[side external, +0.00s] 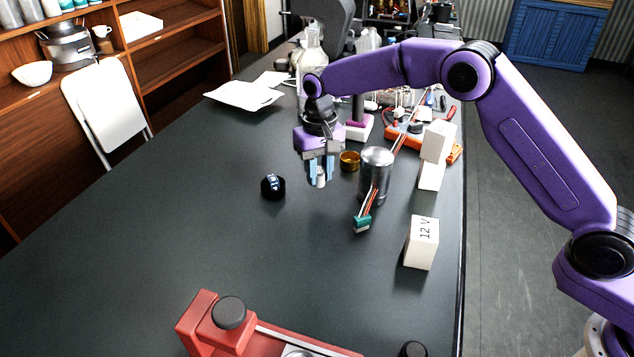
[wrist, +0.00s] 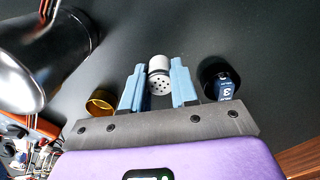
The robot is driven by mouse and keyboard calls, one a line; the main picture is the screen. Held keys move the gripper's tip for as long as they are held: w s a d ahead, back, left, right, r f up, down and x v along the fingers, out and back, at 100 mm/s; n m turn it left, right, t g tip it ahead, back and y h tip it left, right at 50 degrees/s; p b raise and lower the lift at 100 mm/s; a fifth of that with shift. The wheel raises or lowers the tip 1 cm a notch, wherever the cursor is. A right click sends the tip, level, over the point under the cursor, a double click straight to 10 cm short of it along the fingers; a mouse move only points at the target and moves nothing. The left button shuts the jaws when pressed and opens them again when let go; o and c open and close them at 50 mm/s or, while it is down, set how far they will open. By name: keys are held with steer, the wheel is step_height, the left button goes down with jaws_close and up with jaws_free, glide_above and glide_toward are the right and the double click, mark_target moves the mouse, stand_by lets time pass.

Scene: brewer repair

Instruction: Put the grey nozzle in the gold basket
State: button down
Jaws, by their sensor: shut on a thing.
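The grey nozzle (wrist: 159,76) is a small light cylinder with a perforated end. My gripper (wrist: 157,85) is shut on it, one blue finger on each side. In the side view, my gripper (side external: 320,175) points down above the dark table, with the nozzle (side external: 321,180) between its fingertips. How high the nozzle is over the table is hard to tell. The gold basket (side external: 349,161) is a small round cup on the table, just right of my gripper. It also shows in the wrist view (wrist: 101,102), left of my fingers. No nozzle shows in it.
A metal cylinder (side external: 376,176) with wires and a green connector (side external: 362,222) stands right of the basket. A black knob-like part (side external: 273,186) lies left of my gripper. A white 12 V box (side external: 421,242) and a red machine (side external: 230,325) are nearer. The left table area is clear.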

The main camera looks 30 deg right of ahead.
mark_target(318, 169)
steer(key=shift+w+a+f, duration=0.1)
steer(key=shift+w+f, duration=0.15)
steer(key=shift+f, duration=1.65)
steer(key=shift+f, duration=0.1)
steer(key=c, duration=0.9)
jaws_free()
steer(key=shift+o, duration=0.2)
step_height(318, 169, up, 11)
steer(key=shift+w+r, duration=0.1)
steer(key=shift+r, duration=0.55)
